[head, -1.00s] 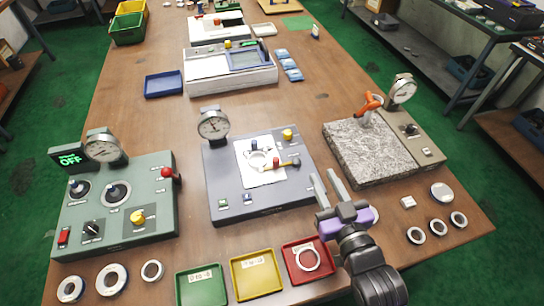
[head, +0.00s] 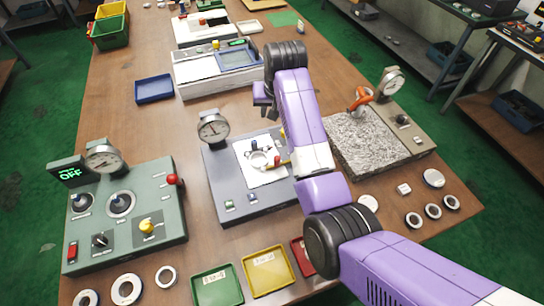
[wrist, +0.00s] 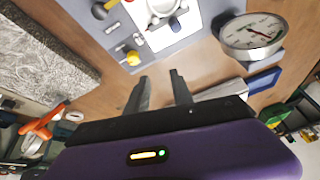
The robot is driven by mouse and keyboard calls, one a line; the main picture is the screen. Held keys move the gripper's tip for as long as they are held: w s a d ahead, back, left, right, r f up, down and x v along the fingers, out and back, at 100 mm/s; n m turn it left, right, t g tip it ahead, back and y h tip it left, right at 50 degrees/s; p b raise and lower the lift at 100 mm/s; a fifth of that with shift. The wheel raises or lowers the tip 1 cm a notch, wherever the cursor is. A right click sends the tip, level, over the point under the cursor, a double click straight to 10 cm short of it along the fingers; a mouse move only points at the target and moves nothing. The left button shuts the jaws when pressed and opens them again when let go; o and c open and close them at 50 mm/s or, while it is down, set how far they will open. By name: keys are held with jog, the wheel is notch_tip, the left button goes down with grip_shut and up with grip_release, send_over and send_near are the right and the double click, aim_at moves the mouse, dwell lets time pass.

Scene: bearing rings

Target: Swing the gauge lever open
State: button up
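The middle grey gauge station (head: 230,180) carries a round dial (head: 213,127), which also shows in the wrist view (wrist: 253,35). On its white plate (head: 251,174) sit a pale ring (head: 259,159) and a small red-and-yellow handled part. In the wrist view a yellow knob (wrist: 133,58) shows on this station. An orange lever (head: 361,98) stands by the granite block at the right and shows in the wrist view (wrist: 40,126). My gripper (wrist: 160,88) is open and empty, beyond the middle station. My arm covers that station's right side in the head view.
A green panel (head: 125,225) with knobs stands at the left. The granite block (head: 375,145) with its own dial (head: 392,82) is at the right. Green (head: 215,290), yellow (head: 265,272) and red trays line the front. A white-and-blue machine (head: 220,72) stands behind.

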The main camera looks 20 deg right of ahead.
aim_at(277, 158)
jog(key=s+f+g, duration=0.1)
jog(key=s, duration=0.2)
jog(key=s+a+f+g, duration=0.1)
jog(key=s+f+g, duration=0.2)
jog(key=s, duration=0.2)
jog(key=shift+s+a+f+m+g, duration=0.15)
jog(key=shift+s+m+g, duration=0.15)
jog(key=shift+s+g, duration=0.1)
notch_tip(277, 158, down, 7)
jog(key=shift+w+f+p, duration=0.1)
jog(key=shift+f+p, duration=0.1)
jog(key=shift+p, duration=0.35)
jog(key=shift+c, duration=0.5)
grip_shut()
